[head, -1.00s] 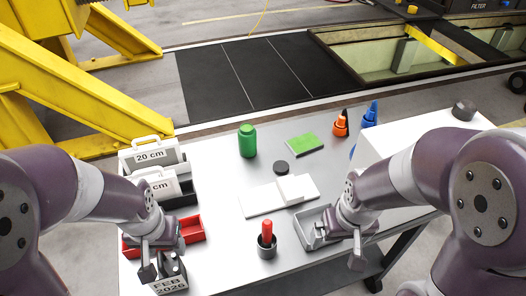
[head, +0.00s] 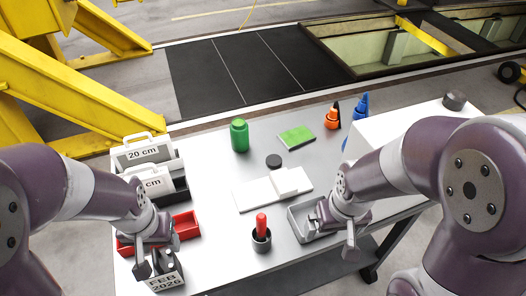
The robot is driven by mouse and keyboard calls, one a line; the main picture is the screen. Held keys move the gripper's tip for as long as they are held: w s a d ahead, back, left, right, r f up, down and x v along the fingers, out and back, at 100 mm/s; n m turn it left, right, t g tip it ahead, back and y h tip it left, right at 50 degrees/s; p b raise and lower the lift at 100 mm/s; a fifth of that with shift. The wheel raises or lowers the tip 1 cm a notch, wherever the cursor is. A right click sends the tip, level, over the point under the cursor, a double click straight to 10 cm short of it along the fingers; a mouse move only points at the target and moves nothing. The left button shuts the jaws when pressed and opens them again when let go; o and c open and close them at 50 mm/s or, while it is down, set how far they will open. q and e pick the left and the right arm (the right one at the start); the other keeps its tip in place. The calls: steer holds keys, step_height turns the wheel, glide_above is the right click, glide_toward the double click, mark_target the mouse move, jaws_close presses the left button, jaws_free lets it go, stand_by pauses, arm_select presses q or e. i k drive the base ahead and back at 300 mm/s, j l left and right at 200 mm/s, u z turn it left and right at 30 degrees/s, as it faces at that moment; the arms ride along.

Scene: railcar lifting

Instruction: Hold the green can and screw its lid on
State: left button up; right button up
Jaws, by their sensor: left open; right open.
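The green can (head: 239,136) stands upright toward the back of the grey table. A small round black lid (head: 273,161) lies flat on the table, to the right of and nearer than the can. My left gripper (head: 152,266) is open, at the front left over the date block, well away from the can. My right gripper (head: 336,238) is open, at the front right by the grey tray, apart from can and lid. Both grippers appear empty.
A white block on a plate (head: 257,196), a red-handled tool in a dark cup (head: 261,235), a grey tray (head: 298,226) and red bins (head: 186,225) stand in front. A green pad (head: 297,138) and orange and blue bottles (head: 332,120) are behind. A white box (head: 400,125) is right.

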mark_target(239, 129)
steer(key=i+l+u, duration=0.2)
steer(key=u, duration=0.3)
steer(key=i+l+u, duration=0.1)
steer(key=l+u, duration=0.4)
steer(key=i+l+u, duration=0.1)
steer(key=l+u, duration=0.15)
steer(key=u, duration=0.2)
